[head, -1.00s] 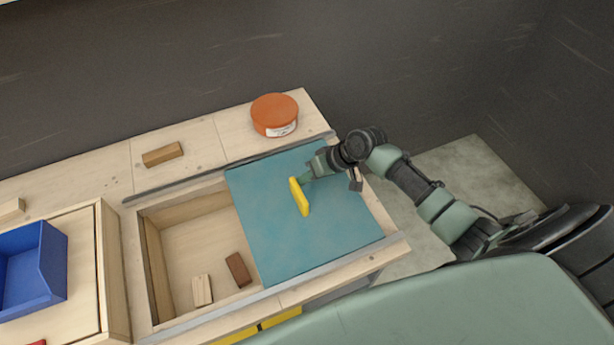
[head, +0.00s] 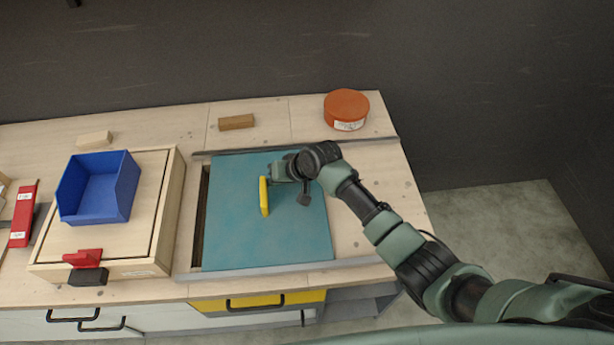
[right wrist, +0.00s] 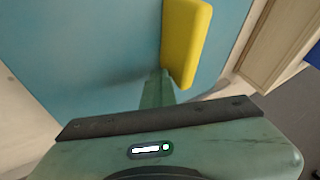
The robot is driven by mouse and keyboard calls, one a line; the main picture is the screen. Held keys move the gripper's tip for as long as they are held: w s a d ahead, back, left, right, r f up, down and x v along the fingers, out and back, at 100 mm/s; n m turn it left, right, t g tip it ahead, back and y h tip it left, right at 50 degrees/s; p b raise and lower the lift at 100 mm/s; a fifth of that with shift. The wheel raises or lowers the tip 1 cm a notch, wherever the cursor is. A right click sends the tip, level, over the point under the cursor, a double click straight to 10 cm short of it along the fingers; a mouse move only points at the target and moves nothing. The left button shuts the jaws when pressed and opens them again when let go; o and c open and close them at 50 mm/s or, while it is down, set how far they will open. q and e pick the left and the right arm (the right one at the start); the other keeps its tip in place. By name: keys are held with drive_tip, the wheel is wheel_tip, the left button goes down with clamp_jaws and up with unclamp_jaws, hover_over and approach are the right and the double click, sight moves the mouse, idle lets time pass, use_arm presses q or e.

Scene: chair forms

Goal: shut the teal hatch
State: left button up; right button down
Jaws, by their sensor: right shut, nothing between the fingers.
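The teal hatch (head: 295,230) is a flat sliding panel between two grey rails on the wooden counter. It covers nearly all of its opening; a narrow dark gap (head: 200,215) shows along its left edge. A yellow upright handle (head: 264,197) stands on the panel. My right gripper (head: 272,175) is shut and empty, at the right side of the handle, seemingly against it. In the right wrist view the shut fingers (right wrist: 157,88) meet the side of the yellow handle (right wrist: 186,40) above the teal surface. My left gripper is not in view.
A blue bin (head: 98,190) sits on a wooden lid left of the hatch, with a red clamp (head: 84,259) at its front. An orange round tin (head: 346,108) and a wooden block (head: 236,122) stand behind the hatch. Bare counter lies to its right.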

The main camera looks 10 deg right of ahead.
sight(256, 193)
drive_tip(key=a, duration=0.4)
drive_tip(key=shift+a, duration=0.4)
drive_tip(key=shift+a+r, duration=0.1)
drive_tip(key=shift+a, duration=0.4)
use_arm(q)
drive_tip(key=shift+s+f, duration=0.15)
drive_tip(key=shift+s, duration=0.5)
